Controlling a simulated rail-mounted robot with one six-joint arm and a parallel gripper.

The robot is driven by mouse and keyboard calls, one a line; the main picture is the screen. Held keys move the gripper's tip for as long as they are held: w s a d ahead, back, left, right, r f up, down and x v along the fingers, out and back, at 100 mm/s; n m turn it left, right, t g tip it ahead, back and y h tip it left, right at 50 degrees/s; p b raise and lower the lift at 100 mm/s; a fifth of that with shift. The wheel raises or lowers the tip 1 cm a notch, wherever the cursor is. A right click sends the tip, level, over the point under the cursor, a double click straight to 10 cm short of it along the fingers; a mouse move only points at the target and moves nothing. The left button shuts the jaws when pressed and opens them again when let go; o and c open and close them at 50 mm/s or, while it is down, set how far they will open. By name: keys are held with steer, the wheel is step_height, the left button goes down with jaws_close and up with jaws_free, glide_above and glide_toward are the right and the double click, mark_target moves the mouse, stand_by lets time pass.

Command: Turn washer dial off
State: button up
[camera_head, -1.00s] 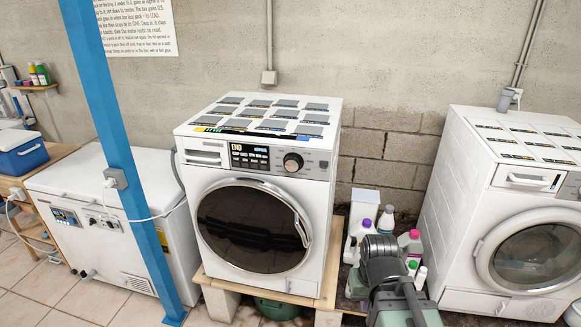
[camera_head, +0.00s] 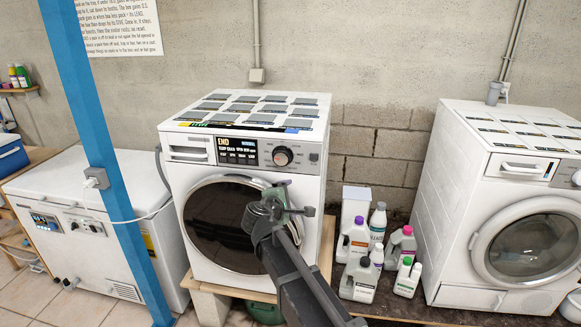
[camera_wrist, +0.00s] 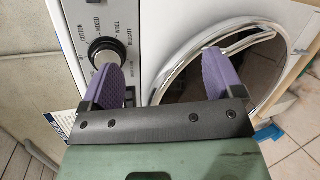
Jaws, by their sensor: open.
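The middle washer (camera_head: 245,170) is white with a round dark door (camera_head: 222,217) and a lit display reading END. Its dial (camera_head: 283,156) is a round dark knob with a silvery face, right of the display. In the wrist view the dial (camera_wrist: 103,50) is at upper left, beside labels such as COTTON, MIXED, WOOL and DELICATE. My gripper (camera_head: 284,190) is open in front of the washer, just below the dial. In the wrist view my gripper (camera_wrist: 160,60) has two purple fingers spread apart. The left finger overlaps the dial's lower edge; contact cannot be told. Nothing is between the fingers.
Several detergent bottles (camera_head: 378,235) stand right of the washer. A second washer (camera_head: 490,200) is at far right. A blue post (camera_head: 95,130) and a white chest unit (camera_head: 60,205) are at left. Open air lies in front of the machines.

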mark_target(280, 160)
steer(key=w+a+r+n+t+y, duration=0.3)
steer(key=w+a+r+n+t, duration=0.15)
steer(key=n, duration=0.55)
steer(key=w, duration=0.3)
steer(key=w+d, duration=0.1)
steer(key=w, duration=0.6)
steer(key=shift+w+d+r, duration=0.15)
steer(key=shift+w+d, duration=0.1)
steer(key=shift+c, duration=0.4)
steer(key=c, duration=0.8)
steer(key=shift+c, duration=0.2)
